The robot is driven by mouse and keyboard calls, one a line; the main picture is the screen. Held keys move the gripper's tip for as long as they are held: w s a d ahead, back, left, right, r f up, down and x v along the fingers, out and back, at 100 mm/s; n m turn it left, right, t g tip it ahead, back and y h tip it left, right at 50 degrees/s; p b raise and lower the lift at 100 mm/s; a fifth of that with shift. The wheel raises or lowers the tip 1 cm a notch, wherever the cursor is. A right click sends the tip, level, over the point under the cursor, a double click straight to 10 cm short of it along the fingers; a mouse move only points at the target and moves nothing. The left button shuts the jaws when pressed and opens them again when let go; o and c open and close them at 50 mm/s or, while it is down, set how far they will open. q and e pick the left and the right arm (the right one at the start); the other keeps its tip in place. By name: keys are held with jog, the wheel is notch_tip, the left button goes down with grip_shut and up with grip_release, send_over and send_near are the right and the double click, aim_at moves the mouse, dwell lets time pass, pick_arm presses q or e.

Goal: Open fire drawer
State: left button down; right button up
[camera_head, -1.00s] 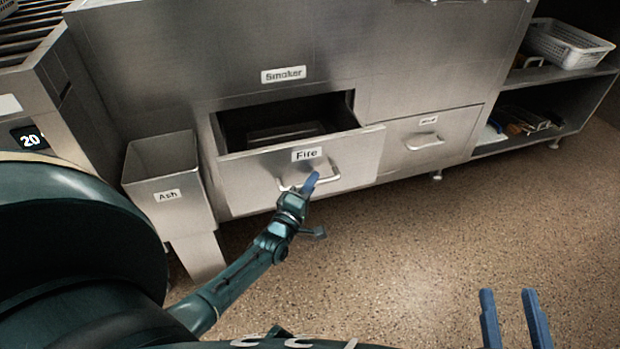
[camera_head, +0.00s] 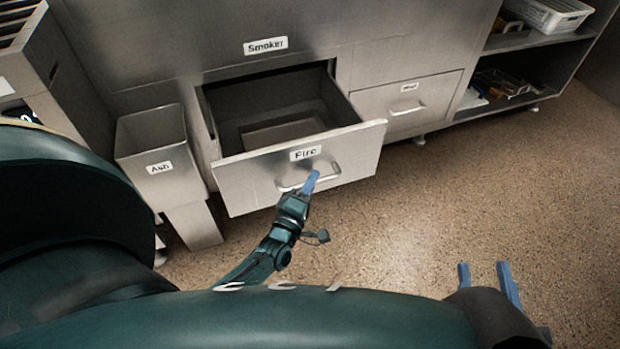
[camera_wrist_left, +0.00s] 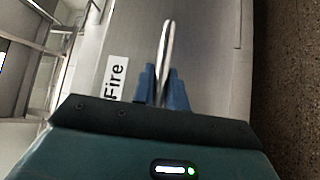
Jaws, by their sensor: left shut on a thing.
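The steel drawer labelled "Fire" (camera_head: 250,185) is pulled well out of the smoker cabinet, and its inside shows from above. A pale rectangular shape lies on its floor. My left gripper (camera_head: 311,181) is at the drawer's bar handle (camera_head: 328,176). In the left wrist view, the blue fingers of the left gripper (camera_wrist_left: 163,85) are shut on the handle (camera_wrist_left: 165,45), beside the "Fire" label (camera_wrist_left: 115,78). My right gripper (camera_head: 484,272) is at the lower right, over the floor, with its two blue fingers apart and nothing between them.
A steel bin labelled "Ash" (camera_head: 158,150) stands just left of the drawer. A second, closed drawer (camera_head: 385,103) is to the right. An open shelf (camera_head: 530,42) with a white basket (camera_head: 553,14) stands at the upper right. The speckled floor (camera_head: 430,190) is clear.

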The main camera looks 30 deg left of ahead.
pick_arm(q)
jog(key=c, duration=1.4)
grip_release()
pick_arm(e)
jog(key=shift+r, duration=0.2)
